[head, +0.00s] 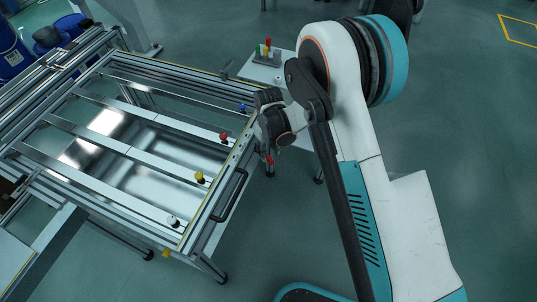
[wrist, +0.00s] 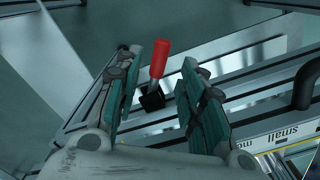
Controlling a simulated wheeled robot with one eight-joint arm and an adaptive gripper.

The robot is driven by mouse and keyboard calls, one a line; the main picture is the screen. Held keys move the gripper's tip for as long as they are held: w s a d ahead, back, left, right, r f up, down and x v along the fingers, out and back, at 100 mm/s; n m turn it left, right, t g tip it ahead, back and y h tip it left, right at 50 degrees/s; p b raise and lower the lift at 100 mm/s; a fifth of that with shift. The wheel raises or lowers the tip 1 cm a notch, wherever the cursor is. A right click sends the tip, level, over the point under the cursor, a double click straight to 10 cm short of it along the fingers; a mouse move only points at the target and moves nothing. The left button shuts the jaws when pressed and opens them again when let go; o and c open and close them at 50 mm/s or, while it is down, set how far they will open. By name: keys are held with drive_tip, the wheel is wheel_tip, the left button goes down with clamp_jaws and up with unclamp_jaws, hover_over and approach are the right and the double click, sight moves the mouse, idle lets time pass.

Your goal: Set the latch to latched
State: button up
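The latch (wrist: 158,60) has a red lever on a black block at the edge of the metal frame. In the wrist view the lever stands nearly upright, leaning slightly right at its top. In the head view its red tip (head: 269,158) shows just below my gripper at the frame's right edge; the rest is hidden. My gripper (wrist: 174,56) is open, with teal-padded fingers on either side of the lever. The lever appears nearer the left finger, and I cannot tell whether they touch. I see no latch position marking.
A black bar handle (head: 231,195) is on the frame's front edge, close to the latch. Blue (head: 243,107), red (head: 223,136), yellow (head: 199,176) and white (head: 173,220) knobs sit on the rails. A small table (head: 262,72) with coloured pegs stands behind.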

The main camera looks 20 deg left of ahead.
sight(269, 157)
wheel_tip(269, 157, up, 8)
idle(0.7)
